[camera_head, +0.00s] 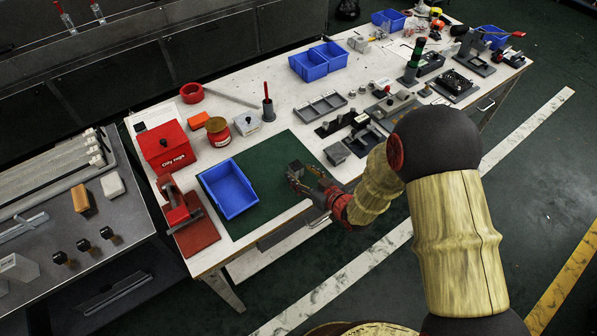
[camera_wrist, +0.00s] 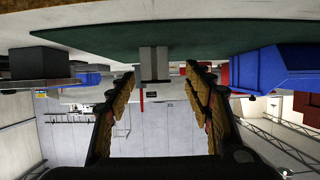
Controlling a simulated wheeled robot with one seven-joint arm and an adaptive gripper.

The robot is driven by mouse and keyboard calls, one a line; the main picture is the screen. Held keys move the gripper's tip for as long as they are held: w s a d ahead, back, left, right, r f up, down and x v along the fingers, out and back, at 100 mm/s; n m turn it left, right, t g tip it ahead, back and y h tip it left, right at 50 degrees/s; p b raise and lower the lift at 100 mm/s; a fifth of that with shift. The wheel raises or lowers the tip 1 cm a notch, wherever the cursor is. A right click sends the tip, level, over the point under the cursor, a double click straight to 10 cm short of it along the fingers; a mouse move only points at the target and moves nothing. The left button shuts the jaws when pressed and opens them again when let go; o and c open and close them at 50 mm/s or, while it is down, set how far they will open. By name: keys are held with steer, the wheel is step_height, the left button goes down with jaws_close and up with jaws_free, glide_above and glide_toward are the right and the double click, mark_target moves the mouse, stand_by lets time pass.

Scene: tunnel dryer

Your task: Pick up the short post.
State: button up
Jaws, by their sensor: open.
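A short grey post (camera_wrist: 153,62) shows in the wrist view, which is upside down. It stands on the green mat (camera_wrist: 230,38), between the two finger tips of my gripper (camera_wrist: 160,74), with a gap to each finger. In the head view the post shows as a small dark grey block (camera_head: 295,168) on the mat (camera_head: 271,160), at the tips of my gripper (camera_head: 303,181). My gripper is open and low over the mat's right part. Whether the post is fully between the pads in depth, I cannot tell.
A blue tray (camera_head: 229,190) lies on the mat to the left. Grey fixtures (camera_head: 338,153) stand right of the mat. Bare mat lies between tray and gripper.

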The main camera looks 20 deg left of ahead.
mark_target(300, 170)
steer(key=b+x, duration=0.1)
steer(key=x, duration=0.1)
steer(key=b+x, duration=0.1)
steer(key=x, duration=0.2)
steer(key=shift+w+d, duration=0.25)
steer(key=shift+c, duration=0.4)
steer(key=shift+r, duration=0.1)
jaws_close()
